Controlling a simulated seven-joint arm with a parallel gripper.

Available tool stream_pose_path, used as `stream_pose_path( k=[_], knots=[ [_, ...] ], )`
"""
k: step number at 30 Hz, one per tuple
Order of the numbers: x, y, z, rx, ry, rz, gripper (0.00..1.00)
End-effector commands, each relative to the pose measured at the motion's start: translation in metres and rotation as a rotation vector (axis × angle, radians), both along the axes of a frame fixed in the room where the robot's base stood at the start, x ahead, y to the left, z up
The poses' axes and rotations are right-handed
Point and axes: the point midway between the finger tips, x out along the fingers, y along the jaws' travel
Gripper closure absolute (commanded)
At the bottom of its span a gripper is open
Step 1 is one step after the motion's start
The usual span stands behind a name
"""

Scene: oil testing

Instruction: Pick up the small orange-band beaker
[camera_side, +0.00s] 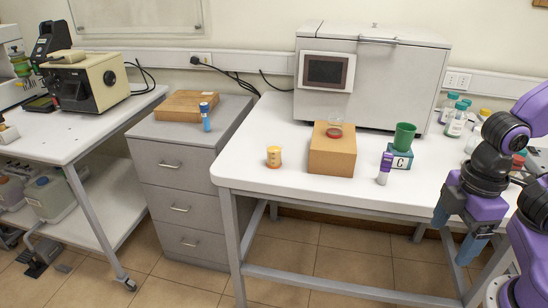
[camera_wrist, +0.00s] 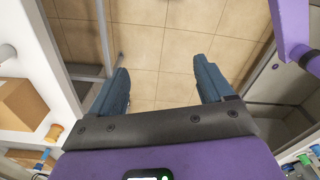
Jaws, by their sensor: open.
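The small orange-band beaker (camera_side: 273,157) stands upright on the white table, left of a cardboard-brown box, in the side view. A small orange shape (camera_wrist: 54,131), which looks like the same beaker, shows at the lower left of the wrist view. My gripper (camera_side: 454,236) is at the table's front right, well to the right of the beaker, pointing down. In the wrist view my gripper (camera_wrist: 161,68) is open, with only floor tiles between its fingers. Nothing is held.
The brown box (camera_side: 332,155) carries a small reddish dish (camera_side: 334,132). A large white machine (camera_side: 400,75) stands behind. Several bottles stand at the right.

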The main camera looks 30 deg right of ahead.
Motion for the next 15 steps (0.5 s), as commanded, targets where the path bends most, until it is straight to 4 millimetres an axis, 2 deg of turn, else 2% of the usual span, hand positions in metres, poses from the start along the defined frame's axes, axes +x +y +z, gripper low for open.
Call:
stream_pose_path(
  k=[5, 9, 15],
  knots=[
    [0.037, 0.026, 0.009, 0.024, -0.013, -0.076, 0.20],
    [0.084, 0.052, 0.019, 0.053, -0.033, -0.168, 0.20],
    [0.155, 0.081, 0.030, 0.090, -0.064, -0.298, 0.20]
  ],
)
